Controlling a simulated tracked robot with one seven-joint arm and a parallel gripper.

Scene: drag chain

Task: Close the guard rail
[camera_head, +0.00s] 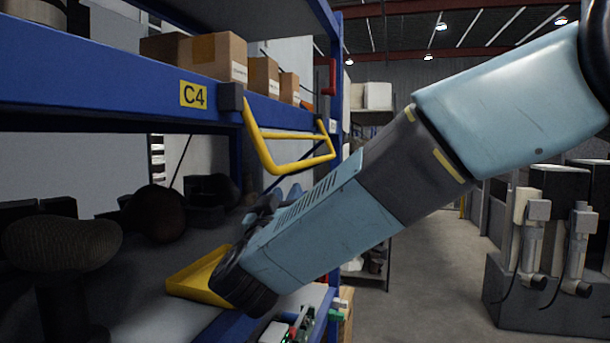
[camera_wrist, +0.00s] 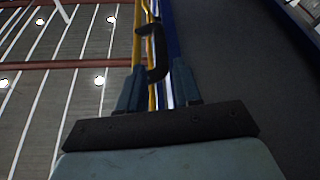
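The yellow guard rail (camera_head: 292,168) is fixed to the front of the blue shelf beam, right of the C4 label. In the head view it stands out from the beam, its outer bar hanging below the beam. In the wrist view a yellow bar (camera_wrist: 152,95) runs upward beside a blue beam. My gripper (camera_wrist: 158,74) is open, its two blue fingers pointing up toward the ceiling. A black curved piece (camera_wrist: 157,50) shows between and beyond the fingertips; I cannot tell whether they touch it. In the head view my arm mostly hides the gripper, below the rail.
The shelf beam (camera_head: 110,90) carries cardboard boxes (camera_head: 215,57) above. A yellow tray (camera_head: 200,275) and dark round objects (camera_head: 62,243) lie on the lower shelf. A blue upright (camera_head: 337,75) stands right of the rail. Open floor (camera_head: 430,260) lies to the right, before grey machinery (camera_head: 550,300).

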